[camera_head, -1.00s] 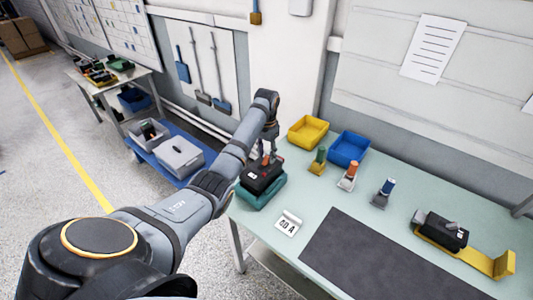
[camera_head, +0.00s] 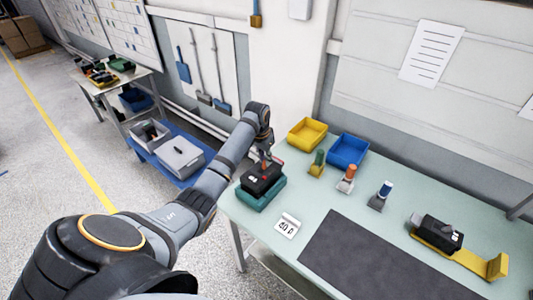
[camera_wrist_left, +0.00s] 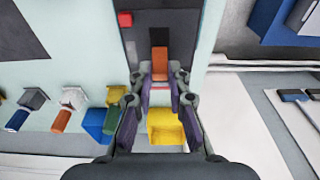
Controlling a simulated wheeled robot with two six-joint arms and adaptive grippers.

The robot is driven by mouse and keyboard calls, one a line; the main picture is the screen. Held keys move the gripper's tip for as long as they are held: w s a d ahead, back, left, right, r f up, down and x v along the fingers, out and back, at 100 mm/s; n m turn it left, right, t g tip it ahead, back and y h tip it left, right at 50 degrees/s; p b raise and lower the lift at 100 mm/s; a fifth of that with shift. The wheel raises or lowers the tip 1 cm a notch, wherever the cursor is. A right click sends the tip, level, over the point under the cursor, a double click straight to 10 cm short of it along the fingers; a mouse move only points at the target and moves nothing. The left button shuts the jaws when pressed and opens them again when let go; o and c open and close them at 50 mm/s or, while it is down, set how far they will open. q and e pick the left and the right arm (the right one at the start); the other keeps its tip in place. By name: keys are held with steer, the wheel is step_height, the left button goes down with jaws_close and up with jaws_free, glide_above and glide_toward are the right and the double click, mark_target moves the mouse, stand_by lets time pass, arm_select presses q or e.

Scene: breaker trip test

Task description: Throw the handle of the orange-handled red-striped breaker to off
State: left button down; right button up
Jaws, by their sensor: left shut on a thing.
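The black breaker (camera_head: 259,181) sits in a teal base (camera_head: 257,198) at the left end of the bench. In the left wrist view its orange handle (camera_wrist_left: 160,62) rises between the fingertips of my left gripper (camera_wrist_left: 160,77). A thin red stripe shows just below the handle, and a red square (camera_wrist_left: 125,19) is on the breaker's top. My left gripper (camera_head: 264,158) reaches down over the breaker in the head view and is shut on the handle. The fingers partly hide the lower handle. My right gripper is out of view.
Behind the breaker are a yellow bin (camera_head: 306,134) and a blue bin (camera_head: 347,150). Small pieces with green (camera_head: 318,158), orange (camera_head: 350,172) and blue (camera_head: 385,189) tops stand nearby. A white card (camera_head: 287,226) lies in front. A dark mat (camera_head: 380,262) and another black device (camera_head: 438,232) are right.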

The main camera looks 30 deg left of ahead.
mark_target(263, 166)
arm_select(q)
steer(key=shift+s+a+r+t+p, duration=0.15)
steer(key=shift+s+r+t+p, duration=0.1)
steer(key=shift+s+t+p, duration=0.6)
steer(key=t, duration=0.1)
steer(key=s+t+p, duration=0.1)
steer(key=shift+s+f+t, duration=0.2)
steer(key=shift+f+t, duration=0.1)
steer(key=shift+t, duration=0.05)
steer(key=t, duration=0.1)
steer(key=s+t, duration=0.1)
steer(key=shift+s+f+t+h+p, duration=0.2)
steer(key=shift+f+t+h+p, duration=0.1)
steer(key=shift+f, duration=0.05)
steer(key=shift+s+a+f+t+b, duration=0.1)
steer(key=shift+s+f+t+b, duration=0.2)
steer(key=shift+t, duration=0.45)
steer(key=shift+s+f+t+b, duration=0.15)
steer(key=shift+s+t, duration=0.2)
steer(key=shift+t, duration=0.4)
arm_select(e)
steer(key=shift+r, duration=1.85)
arm_select(q)
steer(key=c, duration=1.3)
jaws_free()
steer(key=shift+r, duration=0.1)
